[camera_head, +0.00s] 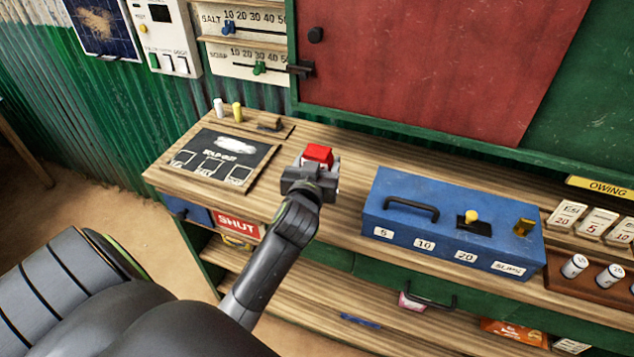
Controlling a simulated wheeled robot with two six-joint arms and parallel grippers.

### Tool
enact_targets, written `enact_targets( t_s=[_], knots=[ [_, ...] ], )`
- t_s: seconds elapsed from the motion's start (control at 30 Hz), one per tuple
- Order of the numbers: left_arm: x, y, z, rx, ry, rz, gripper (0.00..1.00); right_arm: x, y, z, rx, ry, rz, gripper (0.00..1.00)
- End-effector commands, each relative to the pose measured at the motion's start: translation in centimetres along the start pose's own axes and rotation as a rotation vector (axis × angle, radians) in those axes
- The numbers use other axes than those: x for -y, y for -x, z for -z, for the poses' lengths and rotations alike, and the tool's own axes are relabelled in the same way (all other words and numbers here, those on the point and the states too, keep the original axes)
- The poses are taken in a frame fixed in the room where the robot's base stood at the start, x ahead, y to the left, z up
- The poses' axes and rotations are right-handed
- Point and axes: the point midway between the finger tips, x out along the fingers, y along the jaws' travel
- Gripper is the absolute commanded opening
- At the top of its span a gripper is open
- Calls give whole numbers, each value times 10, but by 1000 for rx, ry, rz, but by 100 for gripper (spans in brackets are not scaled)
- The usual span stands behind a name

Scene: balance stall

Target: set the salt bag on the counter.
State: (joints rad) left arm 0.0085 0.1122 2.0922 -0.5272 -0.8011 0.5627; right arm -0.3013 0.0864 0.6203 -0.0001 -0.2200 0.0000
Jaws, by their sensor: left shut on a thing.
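My left gripper (318,172) is shut on a small red-topped thing (319,154) over the wooden counter (349,157), between the chalkboard and the blue box. White shows at the sides of the held thing. No label on it can be read, so I cannot tell for sure that it is the salt bag. The gripper hides its lower part, and I cannot tell whether it touches the counter. My right gripper is not in view.
A chalkboard (222,161) lies left on the counter, with white and yellow chalks (237,111) behind. A blue cash box (448,226) stands to the right. Beyond it are price cards (566,216) and cylinders (575,265). An orange packet (513,332) sits on the lower shelf.

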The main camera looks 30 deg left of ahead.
Motion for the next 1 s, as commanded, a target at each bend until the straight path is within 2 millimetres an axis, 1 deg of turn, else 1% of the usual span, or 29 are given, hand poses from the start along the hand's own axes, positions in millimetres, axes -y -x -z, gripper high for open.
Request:
enact_targets(
  t_s=[0.03, 0.17, 0.4, 0.5, 0.63, 0.8, 0.83, 0.97, 1.0],
  knots=[
    [0, -1, -7, 0, 0, -1, 25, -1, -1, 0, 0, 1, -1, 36],
    [0, -2, -17, -2, -1, 0, 25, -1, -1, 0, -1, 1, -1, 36],
    [0, -7, -48, -1, -1, -1, 25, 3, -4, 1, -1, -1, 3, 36],
    [-1, -7, -52, -3, 0, -3, 25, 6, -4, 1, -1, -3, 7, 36],
    [-1, -7, -51, -4, 0, -3, 25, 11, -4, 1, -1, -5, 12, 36],
    [-1, -8, -54, -4, 0, -3, 25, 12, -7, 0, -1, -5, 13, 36],
    [-1, -8, -54, -1, 0, -2, 65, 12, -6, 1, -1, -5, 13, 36],
    [0, -8, -54, 0, 0, -2, 82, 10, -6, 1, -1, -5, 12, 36],
    [0, -8, -54, 0, 0, -2, 83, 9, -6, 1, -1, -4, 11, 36]
  ],
)
